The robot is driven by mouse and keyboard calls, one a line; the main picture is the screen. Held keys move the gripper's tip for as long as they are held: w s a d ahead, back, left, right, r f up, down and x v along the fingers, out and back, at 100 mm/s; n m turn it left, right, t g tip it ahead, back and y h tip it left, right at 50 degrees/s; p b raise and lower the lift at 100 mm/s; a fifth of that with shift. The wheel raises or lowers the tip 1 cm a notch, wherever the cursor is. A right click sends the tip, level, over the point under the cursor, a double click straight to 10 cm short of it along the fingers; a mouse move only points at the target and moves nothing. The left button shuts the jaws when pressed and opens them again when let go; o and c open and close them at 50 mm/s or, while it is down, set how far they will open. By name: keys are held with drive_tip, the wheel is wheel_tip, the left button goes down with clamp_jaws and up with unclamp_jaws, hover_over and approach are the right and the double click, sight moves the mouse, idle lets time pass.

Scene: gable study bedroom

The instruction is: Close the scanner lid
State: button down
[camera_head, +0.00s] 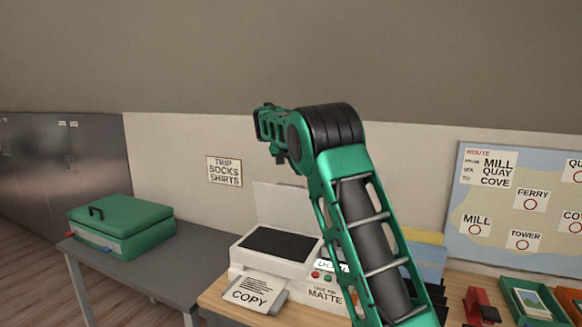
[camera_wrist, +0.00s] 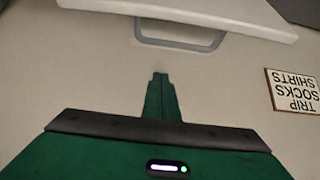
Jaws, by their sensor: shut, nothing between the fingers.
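The white scanner (camera_head: 262,268) stands on the wooden desk, with its dark glass (camera_head: 278,244) uncovered. Its pale lid (camera_head: 283,207) stands raised at the back, close to the wall; my arm covers part of its right side. In the wrist view, which is upside down, a white slab that looks like the lid (camera_wrist: 200,8) shows at the top edge, with a grey loop handle (camera_wrist: 181,44) on it. My gripper (camera_wrist: 160,76) is shut and empty, its fingertips pointing towards the handle with a visible gap. In the head view my wrist is above the lid.
A printed COPY sheet (camera_head: 256,291) lies at the scanner's front. A green case (camera_head: 122,226) sits on a grey table (camera_head: 160,268) to the left. A red object (camera_head: 481,304) and a green tray (camera_head: 533,307) are at the right. The wall sign (camera_head: 224,171) hangs behind.

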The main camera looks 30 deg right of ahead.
drive_tip(key=shift+x, duration=0.95)
drive_tip(key=shift+s+a+f, duration=0.35)
drive_tip(key=shift+s+a, duration=0.2)
drive_tip(key=shift+a, duration=0.15)
drive_tip(key=shift+s+a+f, duration=0.4)
drive_tip(key=shift+s+a, duration=0.2)
drive_tip(key=shift+a, duration=0.15)
